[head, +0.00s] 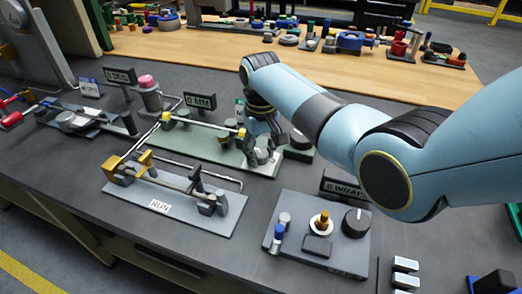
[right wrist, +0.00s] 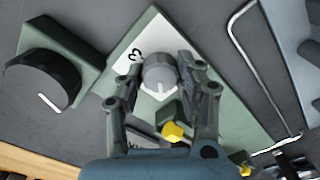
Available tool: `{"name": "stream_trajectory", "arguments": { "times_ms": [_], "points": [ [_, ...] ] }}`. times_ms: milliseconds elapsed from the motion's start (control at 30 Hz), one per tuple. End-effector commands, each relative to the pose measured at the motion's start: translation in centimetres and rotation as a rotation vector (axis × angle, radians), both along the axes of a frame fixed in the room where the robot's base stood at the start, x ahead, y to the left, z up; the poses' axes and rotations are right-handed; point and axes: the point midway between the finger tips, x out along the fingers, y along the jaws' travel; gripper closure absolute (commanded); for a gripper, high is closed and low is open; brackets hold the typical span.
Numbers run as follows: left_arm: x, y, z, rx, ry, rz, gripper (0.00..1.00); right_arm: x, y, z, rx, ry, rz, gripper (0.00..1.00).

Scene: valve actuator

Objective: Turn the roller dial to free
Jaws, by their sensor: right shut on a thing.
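In the right wrist view, a small round grey dial (right wrist: 159,73) with a white pointer line sits on a white label plate (right wrist: 139,46) on a pale green base. My left gripper is not in view.
A larger dark knob (right wrist: 42,80) on a green block stands beside the dial. A yellow piece (right wrist: 173,131) lies close to the fingers. A grey control box (head: 300,262) with knobs stands at front right, and a grey plate marked RUN (head: 175,209) in front.

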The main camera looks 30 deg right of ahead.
Motion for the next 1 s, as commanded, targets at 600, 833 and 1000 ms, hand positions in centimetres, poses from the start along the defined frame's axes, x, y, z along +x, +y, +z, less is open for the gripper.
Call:
{"name": "stream_trajectory", "arguments": {
  "times_ms": [600, 833, 1000],
  "points": [
    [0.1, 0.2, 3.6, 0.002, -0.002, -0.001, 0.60, 0.1, 0.0, 0.3, 0.000, 0.000, 0.430, 0.96],
    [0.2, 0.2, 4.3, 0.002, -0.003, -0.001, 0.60, 0.1, 0.0, 0.2, 0.000, -0.001, 0.595, 0.96],
    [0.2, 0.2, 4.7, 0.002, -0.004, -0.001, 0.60, 0.1, 0.0, 0.2, 0.000, -0.002, 0.682, 0.96]
  ]
}}
